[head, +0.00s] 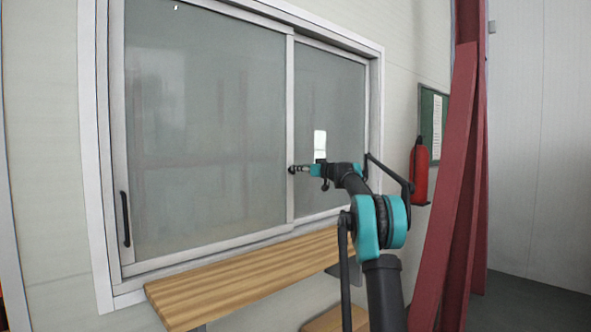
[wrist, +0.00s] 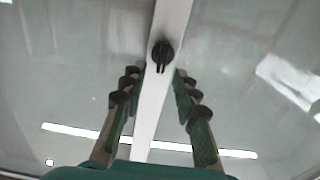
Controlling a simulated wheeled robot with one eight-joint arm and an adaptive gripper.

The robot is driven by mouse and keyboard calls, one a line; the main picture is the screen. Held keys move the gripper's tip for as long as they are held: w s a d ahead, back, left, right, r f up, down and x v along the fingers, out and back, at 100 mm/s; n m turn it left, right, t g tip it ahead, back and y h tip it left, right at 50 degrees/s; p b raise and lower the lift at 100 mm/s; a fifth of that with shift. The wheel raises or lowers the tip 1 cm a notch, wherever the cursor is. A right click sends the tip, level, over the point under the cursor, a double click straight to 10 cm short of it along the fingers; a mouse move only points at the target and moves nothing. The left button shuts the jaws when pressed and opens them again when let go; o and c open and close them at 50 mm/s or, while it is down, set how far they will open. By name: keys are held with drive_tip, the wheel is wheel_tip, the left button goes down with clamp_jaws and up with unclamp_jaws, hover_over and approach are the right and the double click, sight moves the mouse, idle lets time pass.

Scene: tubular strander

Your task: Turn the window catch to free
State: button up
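The window catch (wrist: 162,55) is a small black knob on the pale meeting bar (wrist: 168,22) between the two window panes. In the wrist view its short lever points down the picture toward my gripper. My gripper (wrist: 155,85) is open, with one finger on each side of the bar and nothing between the pads. The catch lies just beyond the fingertips, near the middle line. In the head view my gripper (head: 300,169) reaches the bar, and its tip hides most of the catch. I cannot tell from there whether they touch.
The sliding window (head: 205,130) has a black handle (head: 126,219) at its lower left. A wooden bench (head: 250,277) stands below the window. A red fire extinguisher (head: 419,172), a green board (head: 433,115) and a red steel column (head: 455,190) stand to the right.

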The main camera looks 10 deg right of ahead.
drive_tip(key=shift+x, duration=1.5)
drive_tip(key=shift+c, duration=0.5)
clamp_jaws()
